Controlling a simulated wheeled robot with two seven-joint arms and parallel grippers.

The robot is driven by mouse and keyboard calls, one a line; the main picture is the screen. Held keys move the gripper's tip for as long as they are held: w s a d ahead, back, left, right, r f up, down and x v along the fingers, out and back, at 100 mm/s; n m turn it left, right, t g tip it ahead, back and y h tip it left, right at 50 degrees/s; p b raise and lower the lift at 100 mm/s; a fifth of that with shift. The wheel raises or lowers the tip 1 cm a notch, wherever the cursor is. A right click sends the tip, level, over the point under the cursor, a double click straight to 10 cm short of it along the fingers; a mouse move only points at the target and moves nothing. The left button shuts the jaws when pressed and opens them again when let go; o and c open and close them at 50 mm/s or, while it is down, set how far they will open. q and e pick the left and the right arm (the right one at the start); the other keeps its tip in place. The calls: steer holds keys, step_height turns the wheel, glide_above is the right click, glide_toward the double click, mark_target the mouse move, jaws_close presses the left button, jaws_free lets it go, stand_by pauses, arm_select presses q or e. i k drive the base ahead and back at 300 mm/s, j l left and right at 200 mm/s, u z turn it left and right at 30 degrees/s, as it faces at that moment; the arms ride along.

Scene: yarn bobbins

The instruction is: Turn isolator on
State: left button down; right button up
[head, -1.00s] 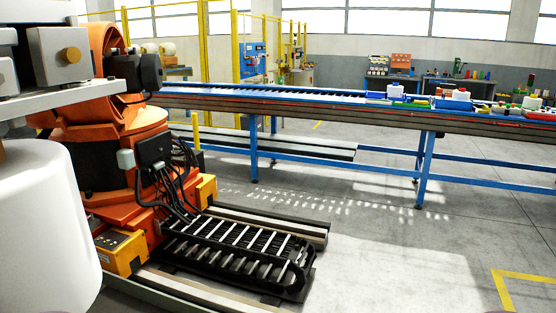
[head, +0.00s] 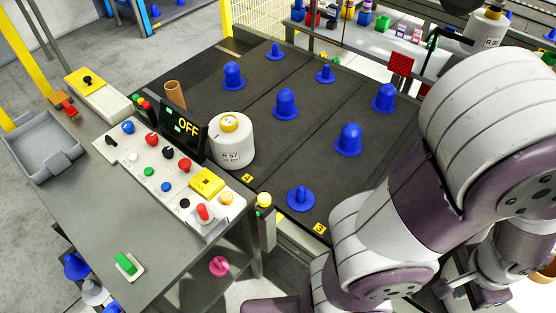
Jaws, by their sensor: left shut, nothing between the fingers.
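A control panel (head: 150,160) with several coloured buttons and knobs lies on the grey desk at the left. A black display (head: 187,127) behind it reads OFF. A red knob (head: 203,212) stands on a pale box at the panel's near right end, beside a yellow block (head: 207,182). A separate yellow-and-white box (head: 90,84) with a black knob is at the far left. No label shows which control is the isolator. My left gripper (head: 474,291), partly hidden by arm links, is low at the right, shut and apart from the panel. My right gripper is out of view.
A white bobbin (head: 231,145) stands by the display. Several blue bobbin holders (head: 287,104) stand on the dark surface (head: 255,85) behind. My white-and-purple arm covers the right side. A grey tray (head: 45,150) and a green switch (head: 126,262) are at the left.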

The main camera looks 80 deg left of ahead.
mark_target(152, 139)
steer(key=u, duration=3.9)
